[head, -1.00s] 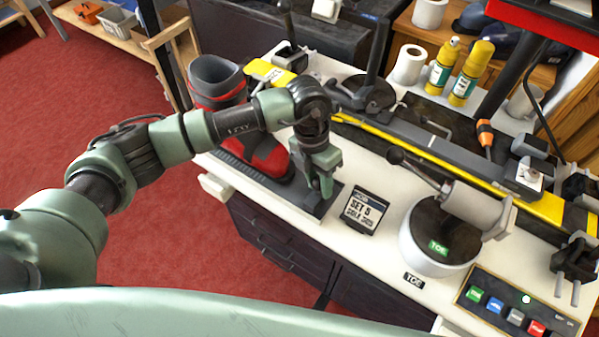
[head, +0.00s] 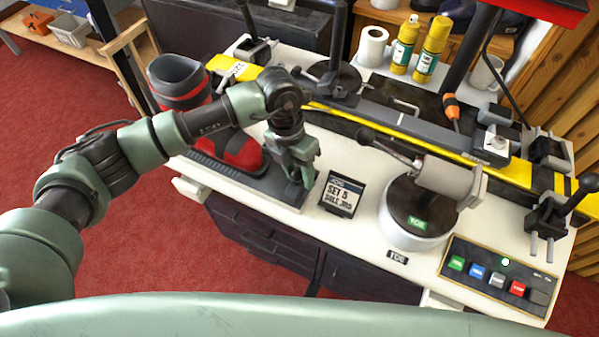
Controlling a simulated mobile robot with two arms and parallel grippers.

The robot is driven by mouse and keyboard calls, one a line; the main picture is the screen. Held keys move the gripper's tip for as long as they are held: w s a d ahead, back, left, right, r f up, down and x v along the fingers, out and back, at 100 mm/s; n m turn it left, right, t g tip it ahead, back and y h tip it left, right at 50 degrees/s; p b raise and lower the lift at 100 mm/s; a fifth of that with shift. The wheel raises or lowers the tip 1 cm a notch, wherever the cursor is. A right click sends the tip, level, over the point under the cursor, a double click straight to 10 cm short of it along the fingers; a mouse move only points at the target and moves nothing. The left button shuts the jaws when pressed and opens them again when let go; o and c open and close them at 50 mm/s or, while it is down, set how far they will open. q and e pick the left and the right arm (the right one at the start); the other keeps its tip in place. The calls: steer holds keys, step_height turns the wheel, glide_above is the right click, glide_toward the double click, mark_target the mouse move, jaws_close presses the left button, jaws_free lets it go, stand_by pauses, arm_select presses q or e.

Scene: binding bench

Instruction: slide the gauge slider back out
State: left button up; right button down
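A black and red boot (head: 181,82) stands on a dark ribbed gauge base (head: 213,169) at the left end of the bench, its red toe pointing right. My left gripper (head: 301,176) is low over the right end of the gauge base, just beyond the toe. The gauge slider cannot be made out clearly; my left gripper and wrist cover that spot. The fingers are too small and dark to tell whether they are open or shut on anything. My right gripper is not in view.
A small sign reading SET 5 (head: 342,195) stands close to the right of my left gripper. A yellow-edged rail (head: 400,143) runs behind.

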arm_select(q)
steer(key=r, duration=0.2)
steer(key=a+r+b, duration=0.1)
steer(key=r, duration=0.4)
steer(key=shift+w+a+r+b, duration=0.15)
steer(key=shift+w+r+b, duration=0.15)
steer(key=shift+w+r, duration=0.1)
